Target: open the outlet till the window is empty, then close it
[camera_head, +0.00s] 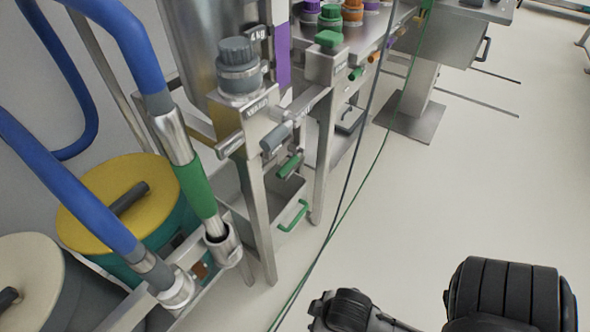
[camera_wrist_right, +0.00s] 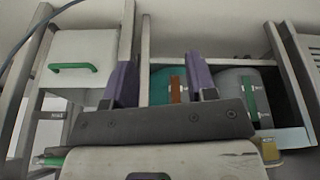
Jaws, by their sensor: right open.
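In the head view a steel dispenser stand holds a grey ribbed cap (camera_head: 238,65) on top. Below it a grey outlet handle (camera_head: 276,136) and a green handle (camera_head: 289,166) stick out to the right. I cannot make out the window or its contents. A bin (camera_head: 262,215) with a green front handle (camera_head: 294,215) stands low under the outlet. In the right wrist view my right gripper (camera_wrist_right: 161,80) is open, its two purple fingers apart with nothing held. A pale bin (camera_wrist_right: 80,50) with a green handle is left of it. My left gripper is not in view.
Blue hoses, one with a green sleeve (camera_head: 198,189), and a yellow-lidded drum (camera_head: 90,200) crowd the left. A green cable (camera_head: 345,208) hangs across the middle. More dispensers with green and orange caps (camera_head: 351,12) stand behind.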

